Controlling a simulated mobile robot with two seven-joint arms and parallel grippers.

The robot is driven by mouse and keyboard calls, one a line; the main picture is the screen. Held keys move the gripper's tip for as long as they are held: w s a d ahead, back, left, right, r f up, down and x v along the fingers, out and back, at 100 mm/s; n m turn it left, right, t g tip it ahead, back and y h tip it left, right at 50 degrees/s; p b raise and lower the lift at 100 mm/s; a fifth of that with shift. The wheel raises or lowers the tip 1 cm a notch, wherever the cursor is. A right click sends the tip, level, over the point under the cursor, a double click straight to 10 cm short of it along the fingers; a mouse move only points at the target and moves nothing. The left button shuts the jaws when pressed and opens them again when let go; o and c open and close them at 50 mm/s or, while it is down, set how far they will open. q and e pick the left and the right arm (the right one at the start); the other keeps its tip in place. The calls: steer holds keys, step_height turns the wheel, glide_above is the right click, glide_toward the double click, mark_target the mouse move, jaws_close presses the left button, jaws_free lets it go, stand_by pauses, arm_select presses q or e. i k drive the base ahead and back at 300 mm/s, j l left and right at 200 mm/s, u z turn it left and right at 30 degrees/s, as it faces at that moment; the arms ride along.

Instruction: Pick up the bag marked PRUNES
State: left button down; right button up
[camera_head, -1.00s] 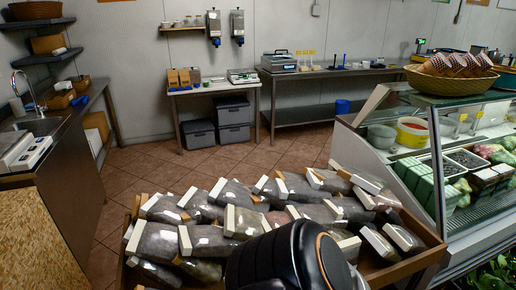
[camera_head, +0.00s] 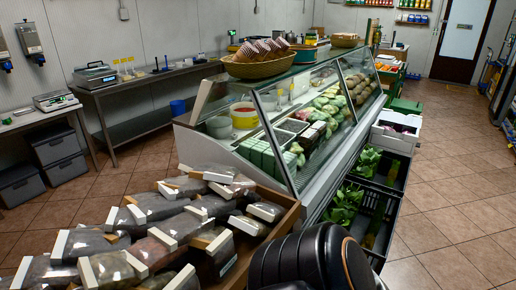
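Many clear bags (camera_head: 178,227) with grey to brownish contents and white or tan header strips lie heaped in a wooden bin (camera_head: 284,222) at the lower left. They lie at mixed angles and overlap each other. I cannot read any lettering on them, so I cannot tell which one is marked PRUNES. The heap is cut off by the left and bottom edges of the view. Neither of my grippers is in view.
A glass display counter (camera_head: 300,165) stands right behind the bin, with a wicker basket (camera_head: 258,66) on top. Black crates (camera_head: 377,205) of greens stand at its foot. A steel table (camera_head: 150,82) lines the back wall. Open tiled floor (camera_head: 440,225) lies to the right.

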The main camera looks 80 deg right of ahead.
mark_target(221, 257)
steer(key=i+j+z, duration=0.1)
steer(key=z, duration=2.05)
steer(key=i+l+u, duration=0.1)
steer(key=u, duration=0.25)
steer(key=l+u, duration=0.2)
steer(key=u, duration=0.2)
steer(key=l+u, duration=0.2)
steer(key=u, duration=0.15)
steer(key=l+u, duration=0.35)
steer(key=l, duration=0.6)
